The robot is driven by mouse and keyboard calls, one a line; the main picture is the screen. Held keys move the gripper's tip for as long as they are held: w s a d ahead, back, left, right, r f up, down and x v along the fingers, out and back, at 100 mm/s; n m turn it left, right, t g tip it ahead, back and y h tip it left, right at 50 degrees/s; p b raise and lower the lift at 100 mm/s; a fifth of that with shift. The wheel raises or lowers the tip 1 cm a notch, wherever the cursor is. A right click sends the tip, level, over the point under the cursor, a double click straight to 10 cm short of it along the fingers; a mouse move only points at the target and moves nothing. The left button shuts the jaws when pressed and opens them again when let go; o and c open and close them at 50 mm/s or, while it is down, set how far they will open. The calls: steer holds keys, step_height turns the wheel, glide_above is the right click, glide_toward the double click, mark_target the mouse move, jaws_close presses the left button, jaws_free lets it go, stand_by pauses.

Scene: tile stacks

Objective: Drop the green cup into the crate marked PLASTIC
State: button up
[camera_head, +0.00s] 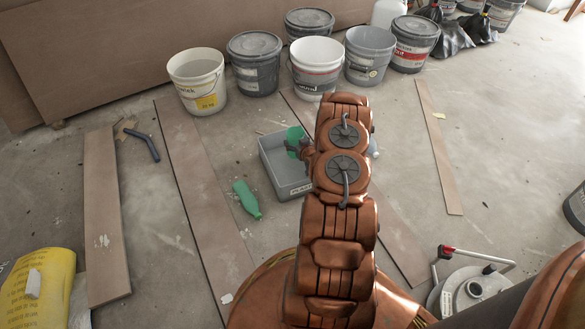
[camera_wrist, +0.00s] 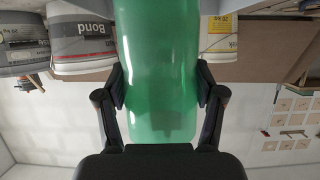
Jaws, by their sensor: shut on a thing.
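The green cup (camera_head: 294,136) shows at the left of my arm in the head view, over the far part of the grey crate (camera_head: 287,188) in the picture. My gripper (camera_head: 304,147) is shut on the cup. In the wrist view the cup (camera_wrist: 158,80) fills the middle, with a finger pressed on each side. The crate stands on the floor and has a small label on its near wall, too small to read surely. My arm hides the crate's right side. I cannot tell the cup's exact height above it.
A green bottle (camera_head: 246,199) lies on the floor left of the crate. Several buckets (camera_head: 316,67) stand behind. Planks (camera_head: 106,220) lie on the floor. A pale object (camera_head: 373,148) is partly hidden right of my arm. A yellow bag (camera_head: 40,285) is at front left.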

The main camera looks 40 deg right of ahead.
steer(key=o, duration=1)
steer(key=v, duration=1.2)
steer(key=shift+w, duration=0.1)
